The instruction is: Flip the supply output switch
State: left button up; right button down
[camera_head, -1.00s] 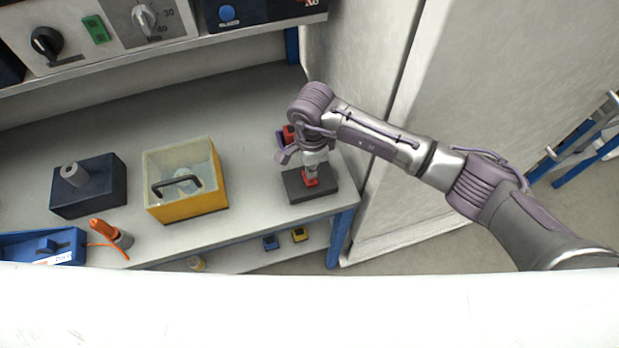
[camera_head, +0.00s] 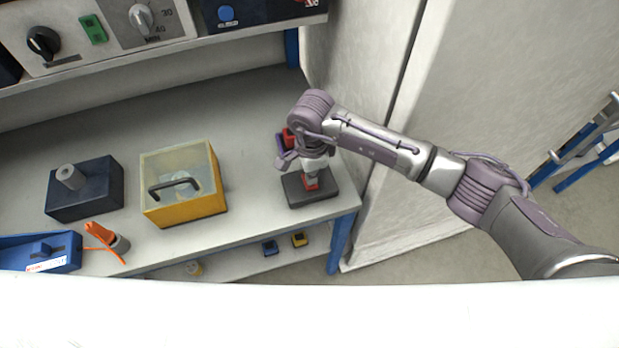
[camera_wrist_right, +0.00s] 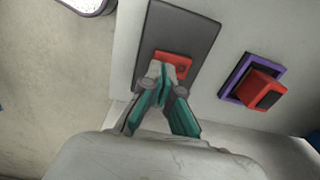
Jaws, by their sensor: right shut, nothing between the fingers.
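A red switch-like part (camera_head: 310,184) sits on a dark grey plate (camera_head: 296,195) at the right front corner of the bench. In the right wrist view the red part (camera_wrist_right: 184,66) shows on the plate (camera_wrist_right: 190,30). My right gripper (camera_head: 311,181) is shut and empty. In the wrist view its fingertips (camera_wrist_right: 163,70) are right at the red part and hide some of it; I cannot tell whether they press it. A second red piece in a purple frame (camera_wrist_right: 232,97) stands beside the plate; the wrist partly hides it in the head view. My left gripper is out of view.
A yellow box with a clear lid and black handle (camera_head: 190,205) stands left on the bench (camera_head: 245,150). Further left are a dark block (camera_head: 95,195), an orange tool (camera_head: 105,240) and a blue tray (camera_head: 30,262). A control panel (camera_head: 90,55) is above; a pale cabinet wall (camera_head: 400,200) stands right.

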jog(key=shift+f, duration=0.1)
dwell(0.6)
jog(key=shift+f+b, duration=1.1)
jog(key=shift+b, duration=0.1)
dwell(0.3)
jog(key=shift+r+p, duration=1.75)
jog(key=shift+r, duration=1.8)
